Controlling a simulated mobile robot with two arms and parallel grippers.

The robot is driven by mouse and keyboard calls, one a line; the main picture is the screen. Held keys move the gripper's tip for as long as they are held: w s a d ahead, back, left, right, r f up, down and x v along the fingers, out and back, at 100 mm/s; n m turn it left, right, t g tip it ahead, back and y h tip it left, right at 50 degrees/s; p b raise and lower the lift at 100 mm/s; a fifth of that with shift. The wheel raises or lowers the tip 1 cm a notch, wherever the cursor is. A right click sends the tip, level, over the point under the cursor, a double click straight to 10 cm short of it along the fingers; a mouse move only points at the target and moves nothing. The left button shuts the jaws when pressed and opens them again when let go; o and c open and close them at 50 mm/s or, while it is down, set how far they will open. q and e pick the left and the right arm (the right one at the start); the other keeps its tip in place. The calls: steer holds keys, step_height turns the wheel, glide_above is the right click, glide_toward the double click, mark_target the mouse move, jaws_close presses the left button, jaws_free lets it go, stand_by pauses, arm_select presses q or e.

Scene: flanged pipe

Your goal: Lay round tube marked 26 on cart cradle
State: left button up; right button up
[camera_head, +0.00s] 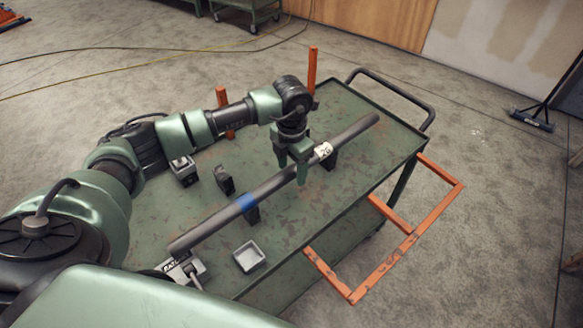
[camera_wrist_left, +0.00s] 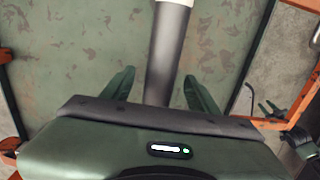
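The round tube (camera_head: 285,178) is dark grey with a white label marked 26 (camera_head: 324,150) and a blue band (camera_head: 247,202). It lies lengthwise over the green cart (camera_head: 370,175), apparently across black cradle supports (camera_head: 331,161), though contact is partly hidden. My left gripper (camera_head: 292,174) points down over the tube beside the label, one finger on each side. In the left wrist view the tube (camera_wrist_left: 165,60) runs between the open fingers (camera_wrist_left: 160,88) with gaps on both sides. My right gripper is in neither view.
Another black support (camera_head: 224,179) stands beside the tube. Metal clamp-like blocks (camera_head: 184,170) (camera_head: 186,270) and a small grey tray (camera_head: 249,256) are on the cart. Orange posts (camera_head: 312,68) rise from the far side; an orange frame (camera_head: 385,265) juts out on the right.

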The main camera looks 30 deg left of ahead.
mark_target(292, 168)
arm_select(q)
steer(key=shift+f, duration=0.1)
step_height(292, 168, up, 8)
steer(key=shift+f+b, duration=0.1)
steer(key=shift+b, duration=0.4)
stand_by(0.4)
